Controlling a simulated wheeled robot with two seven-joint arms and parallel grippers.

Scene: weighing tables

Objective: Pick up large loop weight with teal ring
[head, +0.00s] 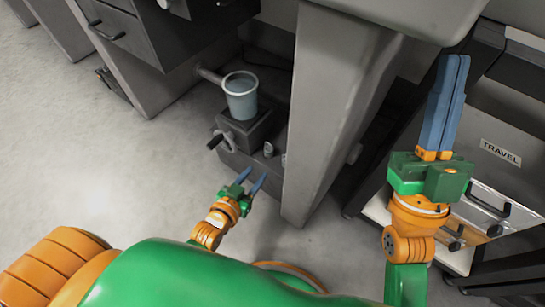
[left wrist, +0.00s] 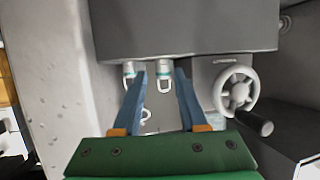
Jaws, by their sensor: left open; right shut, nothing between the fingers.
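A pale loop weight with a teal ring (left wrist: 163,75) shows in the left wrist view, beyond and between my left fingertips, apart from them. A second teal-ringed loop weight (left wrist: 129,72) is to its left, partly behind the left finger; the first looks slightly larger. In the head view two small weights, one (head: 268,149) and another (head: 284,160), sit at the side of the dark grey block, details too small to tell. My left gripper (head: 253,180) is open and empty just short of them; it also shows in the left wrist view (left wrist: 162,74). My right gripper (head: 453,60) is shut and empty, raised at right.
A handwheel with a dark handle (left wrist: 238,92) is close right of the weights in the left wrist view. A bluish bucket (head: 241,96) stands on the dark block. A grey pillar (head: 325,120) rises right of the weights. A drawer unit marked TRAVEL (head: 500,152) is at right. Floor at left is clear.

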